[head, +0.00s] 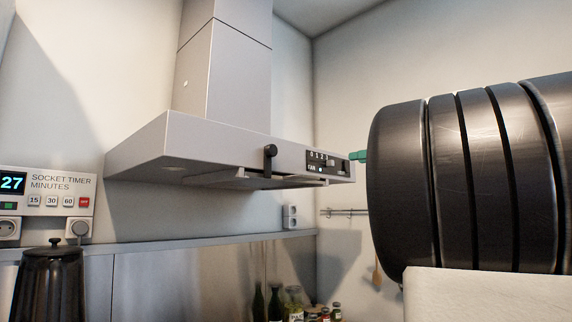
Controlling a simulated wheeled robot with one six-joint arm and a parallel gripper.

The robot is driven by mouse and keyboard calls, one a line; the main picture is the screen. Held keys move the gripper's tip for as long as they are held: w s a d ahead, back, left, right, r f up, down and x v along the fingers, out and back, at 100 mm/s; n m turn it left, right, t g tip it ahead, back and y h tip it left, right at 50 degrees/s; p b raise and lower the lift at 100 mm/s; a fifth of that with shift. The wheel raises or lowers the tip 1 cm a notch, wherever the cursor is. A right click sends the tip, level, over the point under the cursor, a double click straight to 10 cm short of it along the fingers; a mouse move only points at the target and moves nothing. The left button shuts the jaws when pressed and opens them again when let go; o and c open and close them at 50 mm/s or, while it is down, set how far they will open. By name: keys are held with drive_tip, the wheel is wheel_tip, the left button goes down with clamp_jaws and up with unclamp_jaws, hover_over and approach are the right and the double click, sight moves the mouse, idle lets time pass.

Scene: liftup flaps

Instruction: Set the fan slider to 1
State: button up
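The fan slider panel (327,162) is a black plate at the right end of the range hood's (215,140) front face. It has small white digits in a row and a "FAN" label. The slider's handle is too small for me to tell its setting. A green tip of my gripper (358,155) shows just right of the panel, at the hood's right end. The rest of my gripper is hidden behind my large black arm link, so I cannot tell whether it is open or shut, or whether it touches the hood.
A black knob (270,152) sticks out of the hood's front, left of the panel. A socket timer (47,190) reading 27 is on the left wall. A black lidded pot (48,285) stands lower left. Bottles and jars (290,302) stand below the hood. A utensil rail (343,212) is behind.

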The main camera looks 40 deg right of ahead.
sight(333, 162)
drive_tip(key=w, duration=0.7)
drive_tip(key=shift+w+a, duration=0.3)
drive_tip(key=shift+a, duration=0.05)
clamp_jaws()
